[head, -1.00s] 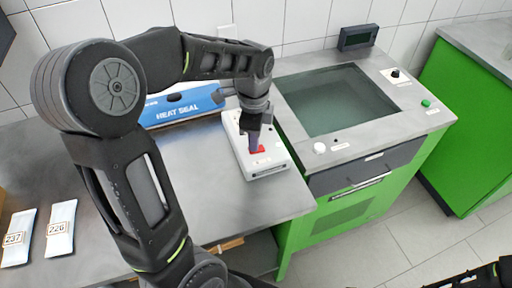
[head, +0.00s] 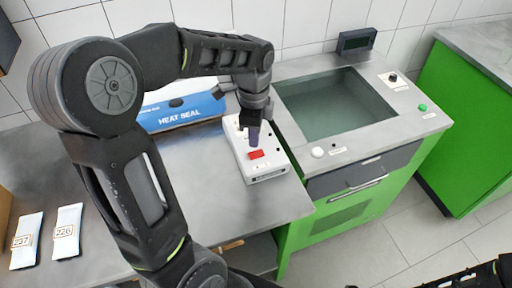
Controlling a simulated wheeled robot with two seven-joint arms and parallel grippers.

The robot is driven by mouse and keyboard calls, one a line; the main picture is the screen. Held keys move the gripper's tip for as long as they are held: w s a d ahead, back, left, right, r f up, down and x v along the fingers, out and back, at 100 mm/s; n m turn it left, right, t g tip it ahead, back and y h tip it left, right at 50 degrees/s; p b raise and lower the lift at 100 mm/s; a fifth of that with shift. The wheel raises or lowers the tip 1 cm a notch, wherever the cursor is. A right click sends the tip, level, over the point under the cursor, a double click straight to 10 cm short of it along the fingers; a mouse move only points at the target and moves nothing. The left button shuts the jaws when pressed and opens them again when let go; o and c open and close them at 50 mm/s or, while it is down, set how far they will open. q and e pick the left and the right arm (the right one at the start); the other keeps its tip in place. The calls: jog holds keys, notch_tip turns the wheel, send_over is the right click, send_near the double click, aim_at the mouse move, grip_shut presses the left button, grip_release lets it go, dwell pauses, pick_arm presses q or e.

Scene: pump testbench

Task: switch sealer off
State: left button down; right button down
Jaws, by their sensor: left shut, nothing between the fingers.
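The heat sealer (head: 180,112) is a blue and white unit labelled HEAT SEAL, at the back of the grey table, partly hidden by my left arm. A white switch box (head: 268,170) with a red rocker switch (head: 256,154) lies in front of its right end. My left gripper (head: 253,141) points down over the box, shut and empty, with its fingertips just behind the red switch. I cannot tell whether the tips touch the box. My right gripper does not show; only a dark part of my arm is at the bottom right.
Two white packets marked 237 (head: 25,241) and 226 (head: 67,235) lie at the table's left. A green test bench (head: 345,215) with an open basin (head: 335,105), knobs and a small display (head: 356,40) stands right of the switch box. The table's middle front is clear.

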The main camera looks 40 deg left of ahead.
pick_arm(q)
jog(key=shift+r+p, duration=0.85)
jog(key=shift+r, duration=0.55)
